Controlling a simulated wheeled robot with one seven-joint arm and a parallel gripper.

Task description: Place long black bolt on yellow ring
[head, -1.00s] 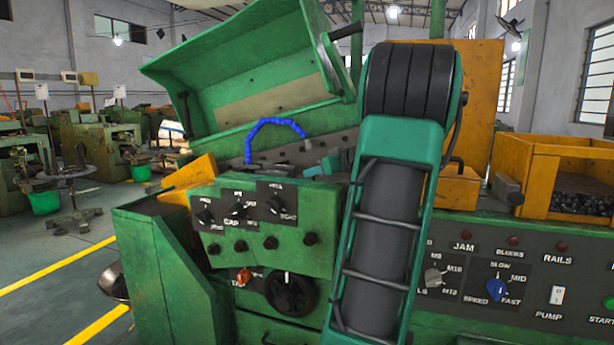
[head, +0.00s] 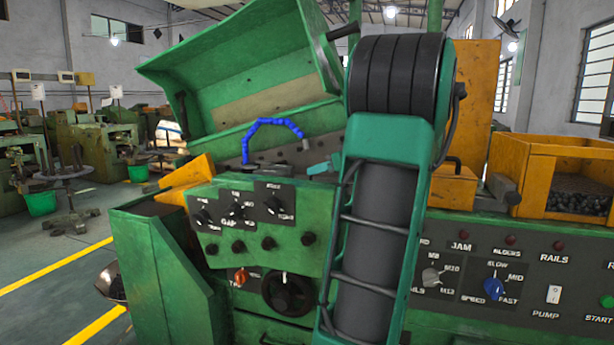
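I can make out neither a long black bolt nor a yellow ring in the head view. My own teal and black arm stands large in front of the green machine and covers part of it. My gripper's fingers are not visible; the far end of the arm is hidden behind its nearer links. A small teal piece shows just left of the arm, above the machine's control box, but I cannot tell whether it belongs to my gripper.
The green machine (head: 165,262) has a raised green cover (head: 245,75), a blue hose (head: 272,122) and a knob panel (head: 238,207). At right are an orange crate (head: 548,150) of small dark pieces and a control panel (head: 520,262). Open floor with yellow lines lies left.

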